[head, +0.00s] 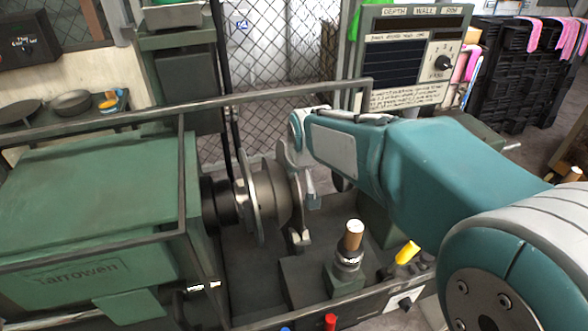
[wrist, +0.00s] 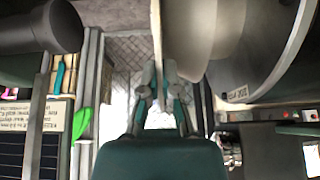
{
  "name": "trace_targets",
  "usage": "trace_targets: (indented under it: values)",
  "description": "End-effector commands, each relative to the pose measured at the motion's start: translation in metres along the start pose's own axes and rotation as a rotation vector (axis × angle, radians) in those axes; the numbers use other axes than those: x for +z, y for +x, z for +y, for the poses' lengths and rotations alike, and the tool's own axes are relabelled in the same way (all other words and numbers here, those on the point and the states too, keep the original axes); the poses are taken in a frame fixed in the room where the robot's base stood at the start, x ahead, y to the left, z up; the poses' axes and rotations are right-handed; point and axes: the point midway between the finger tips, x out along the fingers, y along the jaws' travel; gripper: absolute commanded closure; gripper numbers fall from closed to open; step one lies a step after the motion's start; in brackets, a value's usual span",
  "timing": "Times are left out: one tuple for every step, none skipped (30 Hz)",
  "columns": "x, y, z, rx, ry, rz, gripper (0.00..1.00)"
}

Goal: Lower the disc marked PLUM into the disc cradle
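My gripper (wrist: 160,72) has its fingers on either side of a thin pale disc (wrist: 156,30), seen edge-on in the wrist view, and appears closed on its rim. In the head view my gripper (head: 300,150) hangs above and right of the lathe's spindle. There the disc (head: 297,190) shows as a thin upright edge beside a tan rounded block (head: 273,195) on the spindle. No PLUM marking can be read, since the disc's faces are turned away. I cannot clearly make out the disc cradle; a small pale fitting (head: 301,239) sits below the disc.
A large grey faceplate (wrist: 240,60) is close right of the disc. A wood-topped post (head: 352,236) and a yellow handle (head: 407,252) stand at lower right.

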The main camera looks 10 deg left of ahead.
Motion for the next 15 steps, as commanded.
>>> trace_targets:
  values:
    - [0.0003, 0.0009, 0.0, 0.0, 0.0, 0.001, 1.0]
    - [0.0007, 0.0015, 0.0, 0.0, 0.0, 0.001, 1.0]
    - [0.0012, 0.0024, 0.0, 0.0, 0.0, 0.001, 1.0]
    - [0.0016, 0.0031, 0.0, 0.0, 0.0, 0.001, 1.0]
    - [0.002, 0.0037, 0.0, 0.0, 0.0, 0.001, 1.0]
    - [0.0024, 0.0046, 0.0, 0.0, 0.0, 0.001, 1.0]
    - [0.0026, 0.005, 0.0, 0.0, 0.0, 0.001, 1.0]
    - [0.0028, 0.0054, 0.0, 0.0, 0.0, 0.002, 1.0]
    - [0.003, 0.0057, 0.0, 0.0, 0.0, 0.002, 1.0]
    - [0.003, 0.0057, 0.0, 0.0, 0.0, 0.002, 1.0]
    - [0.003, 0.0057, 0.0, 0.0, 0.0, 0.002, 1.0]
    - [0.003, 0.0057, 0.0, 0.0, 0.0, 0.002, 1.0]
    - [0.003, 0.0057, 0.0, 0.0, 0.0, 0.002, 1.0]
    - [0.003, 0.0057, 0.0, 0.0, 0.0, 0.002, 1.0]
    - [0.003, 0.0057, 0.0, 0.0, 0.0, 0.002, 0.92]
